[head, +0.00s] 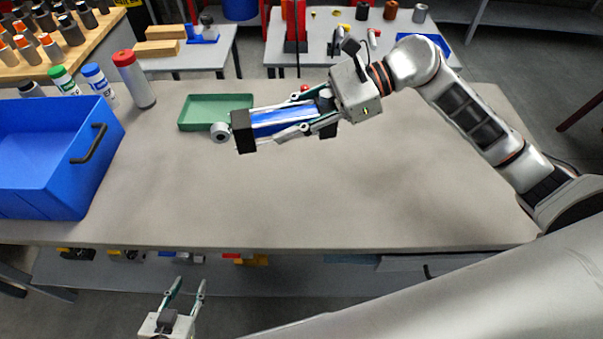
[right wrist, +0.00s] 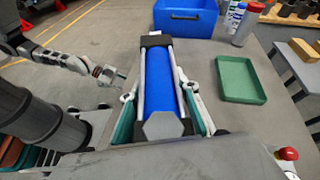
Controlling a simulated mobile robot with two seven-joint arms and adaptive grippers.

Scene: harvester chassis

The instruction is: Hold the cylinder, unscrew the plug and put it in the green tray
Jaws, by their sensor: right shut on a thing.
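My right gripper (head: 272,124) is shut on the blue cylinder (head: 283,118), which has black end blocks and silver rods. It holds the cylinder lengthwise, its far end near the green tray (head: 212,107). A grey round end piece (head: 220,132) sticks out at the left. In the right wrist view, the cylinder (right wrist: 164,80) lies between the fingers, with a grey hexagonal face (right wrist: 163,127) near the camera. I cannot tell which part is the plug. The tray looks empty (right wrist: 242,84). My left gripper (head: 190,282) is open and empty, low before the table's front edge.
A blue bin (head: 50,160) stands at the table's left, beside several bottles (head: 133,78). A red knob (head: 305,88) shows behind the right gripper; it also shows in the wrist view (right wrist: 287,153). The table's middle and front (head: 330,200) are clear.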

